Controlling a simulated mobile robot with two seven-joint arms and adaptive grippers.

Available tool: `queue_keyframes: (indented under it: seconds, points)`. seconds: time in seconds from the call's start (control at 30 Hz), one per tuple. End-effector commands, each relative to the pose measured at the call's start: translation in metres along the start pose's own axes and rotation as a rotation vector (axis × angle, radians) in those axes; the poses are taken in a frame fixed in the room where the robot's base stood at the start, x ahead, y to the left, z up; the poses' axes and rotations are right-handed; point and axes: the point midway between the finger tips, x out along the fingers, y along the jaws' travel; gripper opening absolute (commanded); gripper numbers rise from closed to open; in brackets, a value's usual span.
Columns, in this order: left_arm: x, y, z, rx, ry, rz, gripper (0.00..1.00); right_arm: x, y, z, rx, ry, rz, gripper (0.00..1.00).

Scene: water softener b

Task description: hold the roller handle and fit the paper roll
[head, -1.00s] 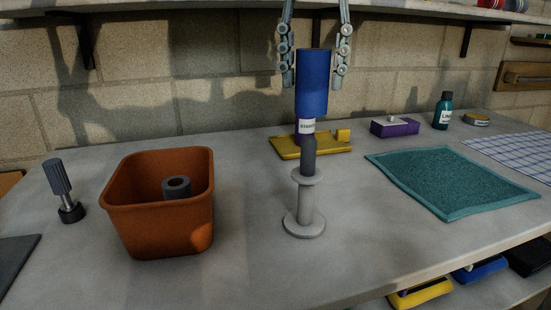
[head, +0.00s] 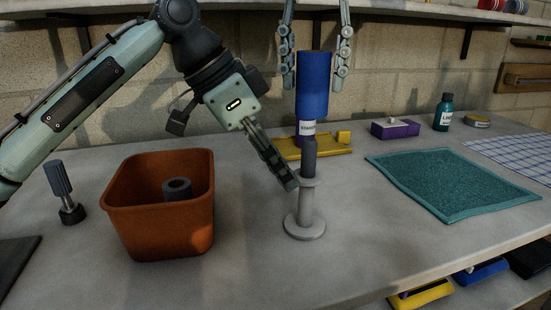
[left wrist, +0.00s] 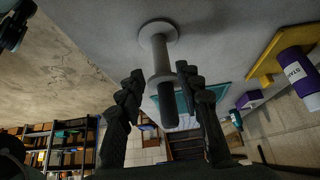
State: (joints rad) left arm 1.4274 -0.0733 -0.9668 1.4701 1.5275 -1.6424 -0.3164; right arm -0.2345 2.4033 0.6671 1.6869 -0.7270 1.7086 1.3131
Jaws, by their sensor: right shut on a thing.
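The roller handle stands upright on the bench, with a dark grip (head: 309,162) above a pale flanged spool (head: 305,212). My left gripper (head: 288,184) slants down from the left, its tips close beside the upper flange. In the left wrist view its fingers (left wrist: 160,76) are apart, and the dark grip (left wrist: 168,106) shows between them without visible contact. My right gripper (head: 315,82) points down at the top, its fingers either side of a blue cylinder (head: 312,86), which it holds above the grip in the picture. I cannot tell whether this cylinder is the paper roll.
An orange bin (head: 160,225) at left holds a grey hollow roll (head: 177,188). A dark knobbed tool (head: 63,190) stands left of it. Behind the grip are a yellow tray (head: 335,146) and a labelled purple bottle (left wrist: 290,68). A teal mat (head: 450,183) lies right.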

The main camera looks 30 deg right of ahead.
Motion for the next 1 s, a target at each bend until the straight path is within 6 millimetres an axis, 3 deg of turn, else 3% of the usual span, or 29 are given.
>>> queue_keyframes:
  seconds: [0.4,0.7,0.93,1.0]
  points:
    - [0.053,-0.001,0.000,-0.002,0.003,0.000,0.35,0.000,0.000,0.000,0.000,0.000,0.000,0.16]
    - [0.072,-0.001,0.000,-0.002,0.003,-0.002,0.35,0.000,0.000,0.000,0.000,0.000,0.000,0.16]
    - [0.072,-0.001,0.000,-0.001,0.003,-0.003,0.09,0.000,0.000,0.000,0.000,0.000,0.000,0.16]
    - [0.071,-0.001,0.000,-0.001,0.003,-0.003,0.08,0.000,0.000,0.000,0.000,0.000,0.000,0.16]
